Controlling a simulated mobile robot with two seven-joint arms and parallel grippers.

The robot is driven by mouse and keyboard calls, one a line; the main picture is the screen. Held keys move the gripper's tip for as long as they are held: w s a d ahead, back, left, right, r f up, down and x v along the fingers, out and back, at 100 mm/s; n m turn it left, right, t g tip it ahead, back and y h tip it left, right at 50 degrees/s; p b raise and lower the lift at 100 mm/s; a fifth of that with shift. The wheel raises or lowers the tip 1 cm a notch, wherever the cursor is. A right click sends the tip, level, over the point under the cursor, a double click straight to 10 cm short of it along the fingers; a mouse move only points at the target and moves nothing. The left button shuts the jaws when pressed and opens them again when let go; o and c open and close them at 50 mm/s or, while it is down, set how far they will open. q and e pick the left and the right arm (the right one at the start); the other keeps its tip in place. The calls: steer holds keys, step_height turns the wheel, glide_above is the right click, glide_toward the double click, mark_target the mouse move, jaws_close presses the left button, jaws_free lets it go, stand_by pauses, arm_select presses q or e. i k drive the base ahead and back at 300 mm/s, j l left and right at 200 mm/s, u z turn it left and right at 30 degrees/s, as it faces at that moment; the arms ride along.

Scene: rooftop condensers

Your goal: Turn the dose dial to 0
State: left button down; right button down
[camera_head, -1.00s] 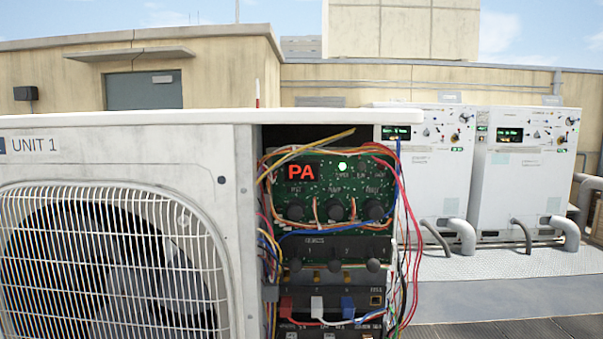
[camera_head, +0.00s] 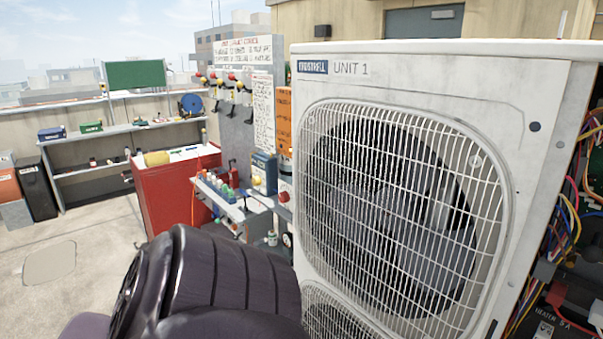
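I cannot make out the dose dial in the current view. The large white condenser marked UNIT 1 (camera_head: 400,95) fills the right half, with its round fan grille (camera_head: 400,215) facing me. A dark rounded part of my own arm is at the bottom, left of the condenser. No gripper fingers show for either arm.
A red cabinet (camera_head: 175,200) stands left of the condenser. A small shelf (camera_head: 235,205) with bottles is beside it, near a board with printed sheets (camera_head: 245,100). Shelving (camera_head: 85,170) lines the back wall. A black bin (camera_head: 36,190) stands far left. The left floor is open.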

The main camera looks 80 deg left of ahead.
mark_target(256, 181)
steer(key=u, duration=2.8)
